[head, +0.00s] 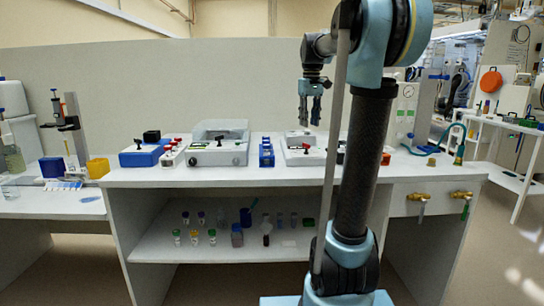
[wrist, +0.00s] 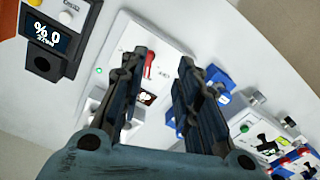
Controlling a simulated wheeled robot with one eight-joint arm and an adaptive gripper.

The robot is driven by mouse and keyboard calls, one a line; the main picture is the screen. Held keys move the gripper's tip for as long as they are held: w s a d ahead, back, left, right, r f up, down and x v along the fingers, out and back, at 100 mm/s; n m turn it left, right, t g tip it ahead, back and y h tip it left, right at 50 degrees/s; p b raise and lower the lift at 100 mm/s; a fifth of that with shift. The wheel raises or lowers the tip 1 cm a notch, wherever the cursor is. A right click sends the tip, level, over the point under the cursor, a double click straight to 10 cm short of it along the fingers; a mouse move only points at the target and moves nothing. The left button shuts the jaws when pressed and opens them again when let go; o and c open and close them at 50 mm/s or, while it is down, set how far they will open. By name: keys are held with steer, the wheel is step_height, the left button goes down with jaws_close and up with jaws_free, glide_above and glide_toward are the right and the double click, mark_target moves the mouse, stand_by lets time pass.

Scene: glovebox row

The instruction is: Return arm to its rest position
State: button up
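My gripper (head: 309,119) hangs pointing down above the right-middle part of the white bench, clear of the bench top. Its two fingers are apart with nothing between them. In the wrist view the gripper (wrist: 161,64) also shows open and empty, with a white device with a red switch (wrist: 150,70) behind the fingers. My arm rises in front of the bench and bends over to the gripper. It hides part of the bench top.
On the bench (head: 270,175) stand a blue box (head: 140,157), a grey-white instrument (head: 217,148), a blue rack (head: 266,153) and a white device (head: 303,154) below my gripper. Small bottles stand on the shelf below (head: 200,250). The air around my gripper looks clear.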

steer(key=s+f+m+t, duration=0.2)
steer(key=s+f+m, duration=0.2)
steer(key=s+f, duration=2.7)
steer(key=w+r+n+g, duration=0.2)
steer(key=w+r+n, duration=0.3)
steer(key=w+r, duration=3.2)
steer(key=f, duration=0.5)
steer(key=s+f, duration=0.1)
steer(key=f, duration=0.9)
steer(key=shift+s+f, duration=0.4)
steer(key=shift+c, duration=0.2)
jaws_close()
